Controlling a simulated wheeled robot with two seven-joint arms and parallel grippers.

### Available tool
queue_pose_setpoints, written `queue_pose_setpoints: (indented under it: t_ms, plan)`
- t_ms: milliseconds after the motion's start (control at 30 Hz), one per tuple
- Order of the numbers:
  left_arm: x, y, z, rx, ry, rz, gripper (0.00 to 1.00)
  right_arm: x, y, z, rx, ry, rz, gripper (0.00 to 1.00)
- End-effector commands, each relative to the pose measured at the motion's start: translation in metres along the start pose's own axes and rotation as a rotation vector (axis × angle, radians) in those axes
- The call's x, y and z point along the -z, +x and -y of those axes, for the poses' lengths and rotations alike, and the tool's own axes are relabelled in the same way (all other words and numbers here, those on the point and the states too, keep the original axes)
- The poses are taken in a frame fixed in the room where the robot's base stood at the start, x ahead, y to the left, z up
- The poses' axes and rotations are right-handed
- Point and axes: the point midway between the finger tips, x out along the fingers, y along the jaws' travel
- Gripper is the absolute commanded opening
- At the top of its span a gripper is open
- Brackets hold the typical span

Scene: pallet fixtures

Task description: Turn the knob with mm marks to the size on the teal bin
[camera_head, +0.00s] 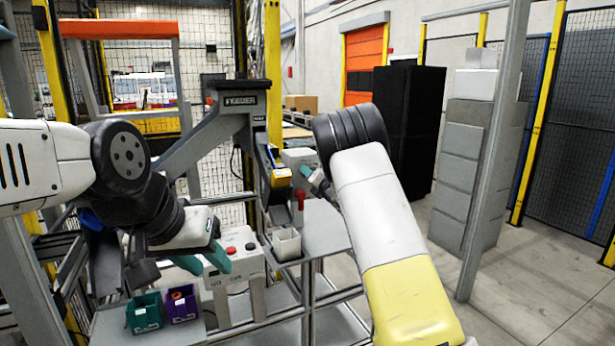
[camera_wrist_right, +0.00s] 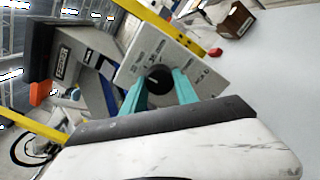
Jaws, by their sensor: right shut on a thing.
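The teal bin (camera_head: 145,314) stands on the low shelf at the front left in the head view; its label is too small to read. The black knob (camera_wrist_right: 158,77) is on a pale panel (camera_wrist_right: 150,54) with printed marks around it, too blurred to read. My right gripper (camera_wrist_right: 160,91) is shut on the knob, one teal finger on each side. In the head view my right gripper (camera_head: 308,172) shows only partly, at the grey box (camera_head: 297,156); the knob is hidden there. My left gripper (camera_head: 203,262) is open and empty, above the bins and beside the button box.
A purple bin (camera_head: 182,304) with an orange-brown thing inside stands right of the teal bin. A button box (camera_head: 236,252) marked GO has red and black buttons. A pale bin (camera_head: 286,244) sits near the fixture post.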

Motion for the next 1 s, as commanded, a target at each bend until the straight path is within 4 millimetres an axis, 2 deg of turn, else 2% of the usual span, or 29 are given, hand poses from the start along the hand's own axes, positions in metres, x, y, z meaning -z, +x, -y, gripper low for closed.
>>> queue_pose_setpoints:
  t_ms: [267, 300, 400, 767, 867, 1000]
  plan:
    - [0.000, 0.000, 0.000, 0.000, 0.000, 0.000, 0.36, 0.003, 0.000, 0.002, 0.004, -0.002, -0.006, 0.00]
    - [0.000, 0.000, 0.000, 0.000, 0.000, 0.000, 0.36, 0.003, 0.000, 0.002, 0.004, -0.002, -0.006, 0.39]
    - [0.000, 0.000, 0.000, 0.000, 0.000, 0.000, 0.36, 0.002, 0.000, 0.001, 0.003, -0.002, -0.005, 0.57]
    - [0.000, 0.000, 0.000, 0.000, 0.000, 0.000, 0.36, 0.000, -0.004, 0.001, 0.002, 0.000, -0.002, 0.57]
    - [0.000, 0.000, 0.000, 0.000, 0.000, 0.000, 0.36, 0.000, -0.015, 0.001, 0.003, 0.001, -0.001, 0.57]
    - [0.000, 0.000, 0.000, 0.000, 0.000, 0.000, 0.36, 0.000, -0.040, 0.001, 0.003, 0.001, -0.002, 0.57]
